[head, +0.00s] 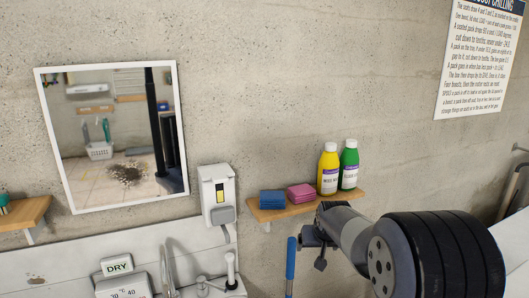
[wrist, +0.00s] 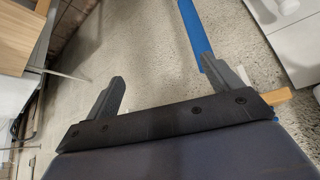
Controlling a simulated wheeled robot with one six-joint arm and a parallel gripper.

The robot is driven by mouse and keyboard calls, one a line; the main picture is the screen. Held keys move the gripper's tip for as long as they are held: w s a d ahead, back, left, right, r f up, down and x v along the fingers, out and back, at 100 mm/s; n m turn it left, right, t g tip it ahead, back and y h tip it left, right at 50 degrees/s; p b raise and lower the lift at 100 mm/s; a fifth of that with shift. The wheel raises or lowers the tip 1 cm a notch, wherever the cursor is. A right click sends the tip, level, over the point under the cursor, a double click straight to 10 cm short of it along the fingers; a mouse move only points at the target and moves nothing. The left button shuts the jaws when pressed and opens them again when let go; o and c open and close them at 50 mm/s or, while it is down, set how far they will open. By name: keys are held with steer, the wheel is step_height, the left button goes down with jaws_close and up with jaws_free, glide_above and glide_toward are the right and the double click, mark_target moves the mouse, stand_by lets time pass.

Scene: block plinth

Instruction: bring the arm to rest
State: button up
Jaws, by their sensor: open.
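My gripper (head: 315,246) is at the lower middle of the head view, just below the front of a small wooden wall shelf. In the wrist view my gripper (wrist: 165,85) has its two dark fingers wide apart with nothing between them. A blue handle or pole (head: 290,265) stands upright just left of my gripper in the head view. A blue bar (wrist: 193,32) also shows close by the right finger in the wrist view; I cannot tell if they touch.
The wooden shelf (head: 267,215) holds a blue sponge pack (head: 272,200), a pink one (head: 300,193), a yellow bottle (head: 328,168) and a green bottle (head: 349,165). A white dispenser (head: 218,195) and a framed mirror (head: 115,135) are left. Speckled floor (wrist: 140,40) lies below.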

steer(key=s+f+b, duration=0.7)
steer(key=s+f, duration=0.3)
steer(key=f, duration=0.5)
steer(key=shift+s+f, duration=0.25)
